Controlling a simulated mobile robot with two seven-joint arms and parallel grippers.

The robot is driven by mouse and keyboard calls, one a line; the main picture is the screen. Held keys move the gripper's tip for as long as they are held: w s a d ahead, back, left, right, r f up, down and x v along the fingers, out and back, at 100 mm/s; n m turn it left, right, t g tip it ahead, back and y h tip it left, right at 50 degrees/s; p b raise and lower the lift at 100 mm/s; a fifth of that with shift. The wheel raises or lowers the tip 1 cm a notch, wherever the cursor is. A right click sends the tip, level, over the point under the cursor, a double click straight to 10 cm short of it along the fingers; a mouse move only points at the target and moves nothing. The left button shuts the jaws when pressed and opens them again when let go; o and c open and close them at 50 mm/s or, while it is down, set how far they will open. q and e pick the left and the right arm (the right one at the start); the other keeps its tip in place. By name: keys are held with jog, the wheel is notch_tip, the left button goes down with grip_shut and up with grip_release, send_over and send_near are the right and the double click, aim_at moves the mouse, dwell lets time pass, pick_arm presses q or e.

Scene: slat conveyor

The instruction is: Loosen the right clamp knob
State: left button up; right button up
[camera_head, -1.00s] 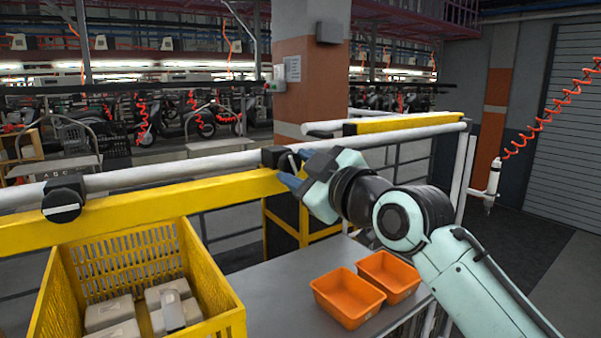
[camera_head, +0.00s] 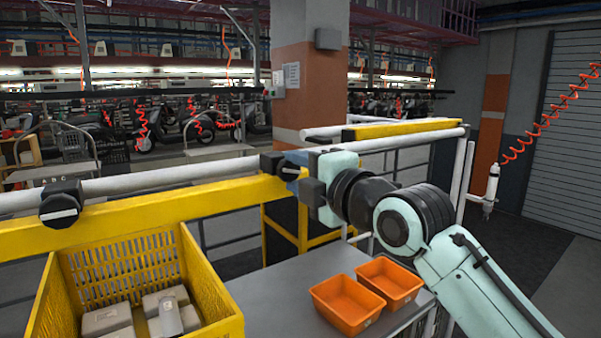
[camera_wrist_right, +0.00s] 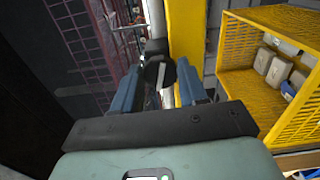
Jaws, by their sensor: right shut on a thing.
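In the head view the fingers partly cover the knob. My left gripper is not in view.
A second black clamp knob (camera_head: 61,203) with a white line sits farther left on the rail. Below is a yellow crate (camera_head: 215,285) with several grey parts. Two orange trays (camera_head: 347,325) (camera_head: 415,292) stand on the grey table (camera_head: 260,300).

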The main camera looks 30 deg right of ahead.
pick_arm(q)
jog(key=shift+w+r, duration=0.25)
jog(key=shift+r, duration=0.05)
pick_arm(e)
jog(key=shift+r+n, duration=0.1)
jog(key=shift+n, duration=1.4)
jog(key=o, duration=1.1)
jog(key=shift+c, duration=0.2)
jog(key=shift+s, duration=0.45)
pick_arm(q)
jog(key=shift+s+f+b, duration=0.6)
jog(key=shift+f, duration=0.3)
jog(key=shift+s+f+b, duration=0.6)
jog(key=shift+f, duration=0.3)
pick_arm(e)
jog(key=s+d, duration=0.1)
jog(key=s, duration=1.1)
jog(key=shift+s, duration=0.2)
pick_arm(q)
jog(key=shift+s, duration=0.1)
